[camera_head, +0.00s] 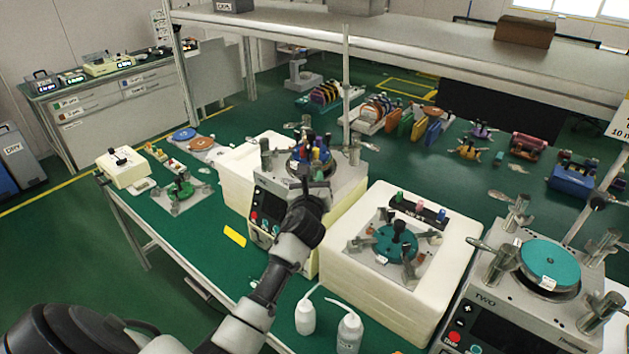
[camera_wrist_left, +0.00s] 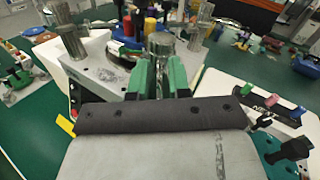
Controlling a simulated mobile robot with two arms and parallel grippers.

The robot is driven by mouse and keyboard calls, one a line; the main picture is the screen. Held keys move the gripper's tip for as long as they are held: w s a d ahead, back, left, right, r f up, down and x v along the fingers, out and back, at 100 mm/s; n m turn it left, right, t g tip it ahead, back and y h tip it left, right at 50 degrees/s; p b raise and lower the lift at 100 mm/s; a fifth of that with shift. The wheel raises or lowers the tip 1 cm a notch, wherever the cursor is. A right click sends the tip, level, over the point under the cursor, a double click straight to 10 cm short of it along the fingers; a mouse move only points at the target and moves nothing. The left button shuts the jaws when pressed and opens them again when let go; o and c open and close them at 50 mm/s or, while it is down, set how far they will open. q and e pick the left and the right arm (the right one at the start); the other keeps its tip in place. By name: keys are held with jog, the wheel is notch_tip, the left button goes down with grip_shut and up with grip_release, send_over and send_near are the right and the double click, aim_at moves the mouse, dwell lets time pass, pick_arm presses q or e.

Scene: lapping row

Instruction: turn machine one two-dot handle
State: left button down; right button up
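Machine one (camera_head: 258,193) stands left of the centre of the bench, with a round plate of coloured pegs and metal posts with handles on top. My left gripper (camera_head: 313,183) is at its near side. In the left wrist view my left gripper's two green fingers (camera_wrist_left: 162,78) stand close together, with a metal handle (camera_wrist_left: 161,46) between them; they look shut on it. Another metal handle (camera_wrist_left: 70,42) stands to the left there. I can make out no dots on any handle, so I cannot tell which is the two-dot one. My right gripper is not in view.
A cream block (camera_head: 350,282) with a teal plate stands close on the right. Machine TWO (camera_head: 484,305) is further right. Two white bottles (camera_head: 349,333) stand near the front edge. A shelf (camera_head: 430,42) spans above the back. A small green fixture (camera_head: 180,190) is at left.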

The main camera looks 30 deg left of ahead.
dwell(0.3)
pick_arm(q)
jog(key=shift+f, duration=0.1)
jog(key=shift+w+d+f+n+g+y+b, duration=0.1)
jog(key=shift+w+d+n+g+y+b, duration=0.1)
jog(key=shift+n+g+y+b, duration=0.45)
jog(key=shift+w+d+r+n+g+y+b, duration=0.1)
jog(key=shift+w+d+n+g+y+b, duration=0.35)
jog(key=shift+n+g+y+b, duration=1.5)
jog(key=shift+w+d+r+n+g+y+b, duration=0.1)
jog(key=shift+w+d+n+g+y+b, duration=0.35)
jog(key=shift+n+g+y+b, duration=1.45)
jog(key=shift+w+d+n+g+y+b, duration=0.15)
jog(key=shift+w+n+g+y+b, duration=0.8)
jog(key=shift+g, duration=1.85)
jog(key=shift+s+n+h, duration=0.25)
jog(key=shift+n+h, duration=0.1)
jog(key=shift+n, duration=0.3)
jog(key=c, duration=1.1)
grip_release()
